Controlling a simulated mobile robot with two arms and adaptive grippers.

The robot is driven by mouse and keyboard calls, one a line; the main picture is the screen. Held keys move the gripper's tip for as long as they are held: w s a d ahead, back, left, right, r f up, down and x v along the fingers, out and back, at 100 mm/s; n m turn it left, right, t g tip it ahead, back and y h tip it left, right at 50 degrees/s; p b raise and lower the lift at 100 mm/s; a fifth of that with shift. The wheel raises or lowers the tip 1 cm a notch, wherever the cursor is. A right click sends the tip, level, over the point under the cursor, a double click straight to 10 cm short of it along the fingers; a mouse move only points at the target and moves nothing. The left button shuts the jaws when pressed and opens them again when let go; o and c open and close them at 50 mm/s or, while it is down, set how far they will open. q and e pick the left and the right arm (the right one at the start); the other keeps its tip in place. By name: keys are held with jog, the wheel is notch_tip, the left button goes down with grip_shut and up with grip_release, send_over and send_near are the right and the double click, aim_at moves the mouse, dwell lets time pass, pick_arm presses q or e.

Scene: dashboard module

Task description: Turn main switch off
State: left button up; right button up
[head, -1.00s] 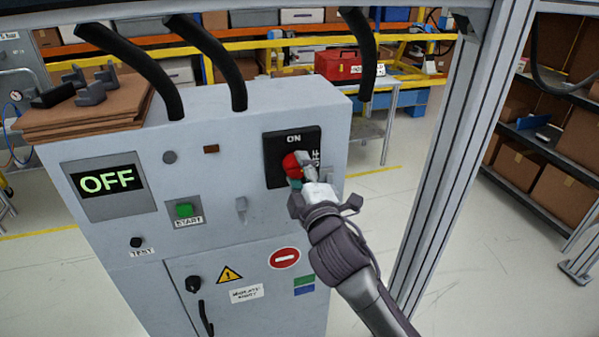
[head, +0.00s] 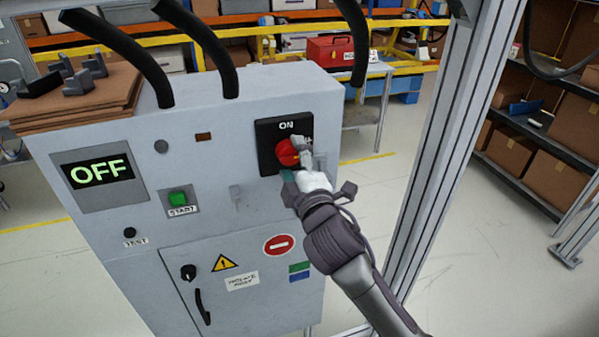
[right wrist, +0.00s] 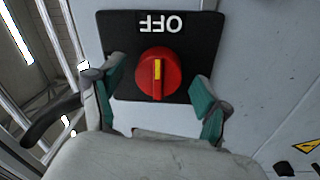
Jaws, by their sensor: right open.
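The main switch is a red rotary knob (head: 288,152) on a black plate (head: 267,157) at the cabinet's upper right. In the head view ON is printed at the top and the OFF lettering is partly covered. In the right wrist view the knob (right wrist: 158,74) has its yellow mark on the side facing the OFF label (right wrist: 160,23), which appears upside down. My right gripper (head: 300,162) is open at the knob's right. Its teal fingertips (right wrist: 158,97) stand apart on either side of the knob's near side, with visible gaps. My left gripper is out of view.
The grey cabinet (head: 215,135) has an OFF display (head: 98,172), a green START button (head: 178,199) and a TEST button (head: 130,232). Black hoses (head: 210,45) rise from its top. A metal frame post (head: 440,150) stands close to the right of my arm.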

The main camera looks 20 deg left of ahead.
jog(key=r+v, duration=0.1)
jog(key=v, duration=1)
jog(key=shift+s+f, duration=0.25)
jog(key=shift+f, duration=0.3)
jog(key=shift+d, duration=0.1)
